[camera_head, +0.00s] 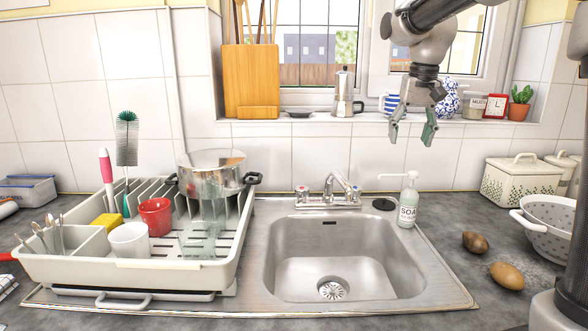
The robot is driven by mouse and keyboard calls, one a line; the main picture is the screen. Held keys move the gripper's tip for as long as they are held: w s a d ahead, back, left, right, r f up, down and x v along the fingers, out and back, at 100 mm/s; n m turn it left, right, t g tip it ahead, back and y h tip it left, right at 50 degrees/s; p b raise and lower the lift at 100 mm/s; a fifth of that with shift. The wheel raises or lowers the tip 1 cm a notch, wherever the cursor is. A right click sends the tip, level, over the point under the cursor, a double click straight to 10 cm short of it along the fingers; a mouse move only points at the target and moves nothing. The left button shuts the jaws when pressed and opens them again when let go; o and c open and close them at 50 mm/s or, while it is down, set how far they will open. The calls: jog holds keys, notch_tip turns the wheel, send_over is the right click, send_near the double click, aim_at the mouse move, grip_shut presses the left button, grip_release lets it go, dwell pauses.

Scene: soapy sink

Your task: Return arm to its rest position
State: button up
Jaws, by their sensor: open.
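My gripper (411,136) hangs at the upper right, pointing down, with its two fingers apart and nothing between them. It is in front of the window sill and above the soap bottle (408,203). My arm comes in from the top right corner, bent at a joint. The steel sink (380,262) below is empty, with its drain showing at the bottom.
A dish rack (70,272) at the left holds a pot (213,178), a red mug (156,216), a white cup (130,240), glasses, a sponge and brushes. A colander (546,240) and two potatoes (506,275) sit at the right. The sill carries a moka pot (344,92), jars and a cactus.

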jog(key=s+d+f+t, duration=0.1)
jog(key=s+d+f, duration=0.1)
jog(key=s, duration=0.7)
jog(key=s+d+f+n, duration=0.1)
jog(key=s+d+f, duration=0.1)
jog(key=s, duration=0.8)
jog(key=s+d+f+n+t, duration=0.1)
jog(key=s+f, duration=0.3)
jog(key=s, duration=0.6)
jog(key=shift+d+f+t, duration=0.3)
jog(key=shift+d, duration=0.5)
